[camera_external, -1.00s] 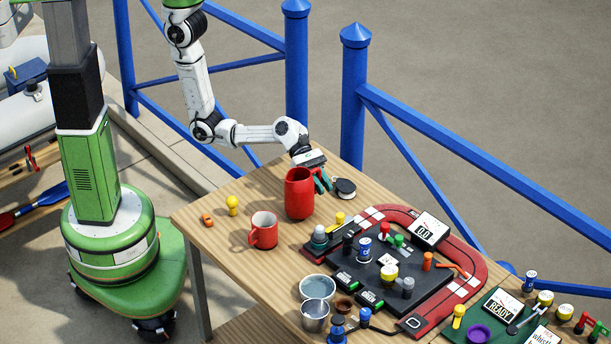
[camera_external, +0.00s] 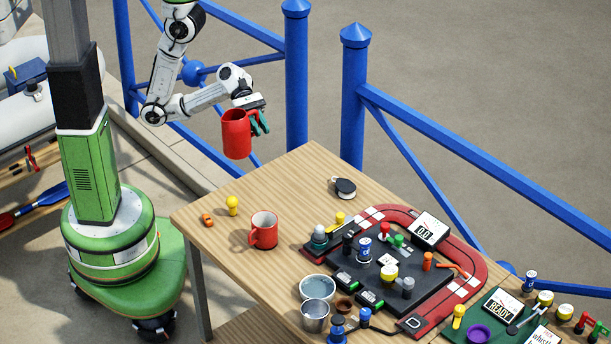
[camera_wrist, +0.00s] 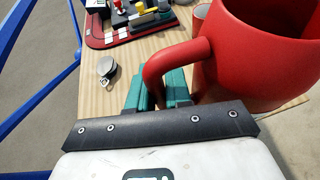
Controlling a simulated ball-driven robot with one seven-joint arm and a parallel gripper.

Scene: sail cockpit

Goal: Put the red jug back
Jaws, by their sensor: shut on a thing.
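A shorter red mug (camera_external: 264,230) stands on the table below and is apart from the jug.
The wooden table (camera_external: 290,180) has clear room at its far end. A black board with a red track (camera_external: 400,270) fills the middle. Blue railing posts (camera_external: 353,100) stand behind.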

